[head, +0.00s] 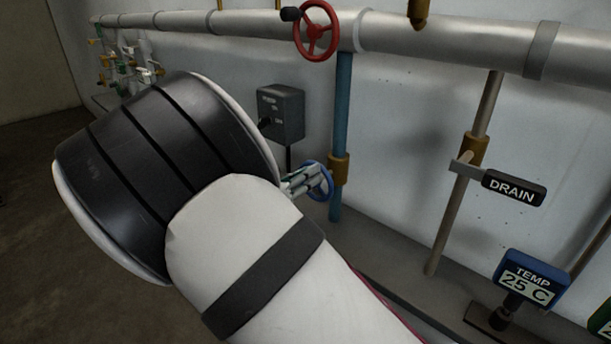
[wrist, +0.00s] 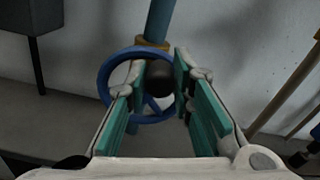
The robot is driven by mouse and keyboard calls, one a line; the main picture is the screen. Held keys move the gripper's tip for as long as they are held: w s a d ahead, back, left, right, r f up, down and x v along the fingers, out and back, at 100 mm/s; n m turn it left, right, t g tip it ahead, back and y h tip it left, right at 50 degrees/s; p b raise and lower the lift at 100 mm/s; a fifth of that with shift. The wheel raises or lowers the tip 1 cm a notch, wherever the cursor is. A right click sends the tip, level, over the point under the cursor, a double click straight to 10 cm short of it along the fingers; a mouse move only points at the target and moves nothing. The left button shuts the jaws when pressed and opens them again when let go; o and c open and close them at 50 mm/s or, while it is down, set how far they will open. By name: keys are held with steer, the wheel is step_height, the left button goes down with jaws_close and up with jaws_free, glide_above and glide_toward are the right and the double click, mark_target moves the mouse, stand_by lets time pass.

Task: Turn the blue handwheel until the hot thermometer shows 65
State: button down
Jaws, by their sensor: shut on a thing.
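The blue handwheel (head: 328,182) is on a valve on the blue vertical pipe (head: 342,110). In the wrist view the blue handwheel (wrist: 104,78) faces me, with a dark round knob (wrist: 160,78) between the green finger pads. My gripper (head: 305,181) is at the wheel; in the wrist view my gripper (wrist: 160,70) is shut on the knob. A blue-framed thermometer (head: 533,283) marked TEMP reads 25 C. A green-framed display (head: 603,318) is cut off at the right edge. I cannot tell which one is the hot thermometer.
A red handwheel (head: 316,31) with a black knob is above, at the large grey pipe (head: 440,42). A grey box (head: 281,112) is left of the blue pipe. A DRAIN lever (head: 514,188) is to the right. Small valves (head: 125,62) are far left.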

mark_target(327, 189)
steer(key=shift+s, duration=0.1)
steer(key=m, duration=0.2)
steer(key=d+m, duration=0.1)
steer(key=shift+s+f+m, duration=0.35)
steer(key=shift+s+m, duration=0.05)
steer(key=m, duration=0.2)
steer(key=d+f+m, duration=0.1)
steer(key=shift+s+m, duration=0.3)
steer(key=m, duration=0.1)
steer(key=f+m, duration=0.1)
steer(key=m+b, duration=0.1)
steer(key=shift+s+d+f+m, duration=0.15)
steer(key=shift+s+d+m, duration=0.05)
steer(key=shift+d+m, duration=0.1)
steer(key=shift+s+f+m+b, duration=0.1)
steer(key=shift+f+m+b, duration=0.3)
steer(key=shift+m, duration=0.5)
steer(key=shift+f+m+b, duration=0.25)
steer(key=shift+m+b, duration=0.1)
steer(key=shift+m, duration=0.55)
steer(key=c, duration=1.4)
jaws_free()
